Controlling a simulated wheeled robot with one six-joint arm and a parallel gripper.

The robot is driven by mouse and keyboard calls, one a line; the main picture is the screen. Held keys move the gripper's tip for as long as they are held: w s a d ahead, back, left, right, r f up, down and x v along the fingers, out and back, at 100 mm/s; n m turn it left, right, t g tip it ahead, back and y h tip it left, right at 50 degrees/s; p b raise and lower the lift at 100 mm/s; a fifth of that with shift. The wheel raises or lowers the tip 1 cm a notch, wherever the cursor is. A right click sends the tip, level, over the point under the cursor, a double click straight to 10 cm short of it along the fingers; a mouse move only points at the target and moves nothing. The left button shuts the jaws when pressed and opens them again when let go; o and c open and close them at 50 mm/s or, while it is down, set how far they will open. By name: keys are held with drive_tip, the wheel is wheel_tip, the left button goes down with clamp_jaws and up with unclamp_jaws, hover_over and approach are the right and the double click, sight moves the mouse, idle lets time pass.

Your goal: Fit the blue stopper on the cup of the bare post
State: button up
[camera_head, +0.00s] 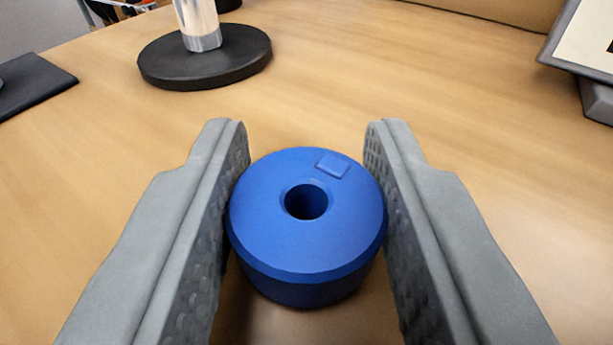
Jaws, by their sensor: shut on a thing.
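The blue stopper (272,232) is a short round piece with a hole in its top and a small raised tab beside the hole. My gripper (306,150) is shut on it, with one grey textured finger on each side. The stopper looks upright; I cannot tell whether it is clear of the table. A metallic post (199,22) stands on a round black base (205,72) at the upper left, beyond my gripper. The post's upper part is cut off by the frame, so its cup is not in view.
A dark flat object (32,84) lies at the left edge. A tilted panel with a dark frame (583,45) stands at the upper right. Part of another dark base (228,4) shows at the top. The wooden table (400,75) is clear between the post and the panel.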

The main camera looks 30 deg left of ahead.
wheel_tip(320, 180, up, 9)
drive_tip(key=w+a+r, duration=0.2)
drive_tip(key=a+r, duration=0.1)
drive_tip(key=a, duration=0.1)
drive_tip(key=w+a+r, duration=0.2)
drive_tip(key=a+r, duration=0.2)
drive_tip(key=w+a+r, duration=0.3)
drive_tip(key=a, duration=0.1)
drive_tip(key=shift+r, duration=0.2)
drive_tip(key=shift+f, duration=0.1)
drive_tip(key=shift+f, duration=3.75)
drive_tip(key=o, duration=1)
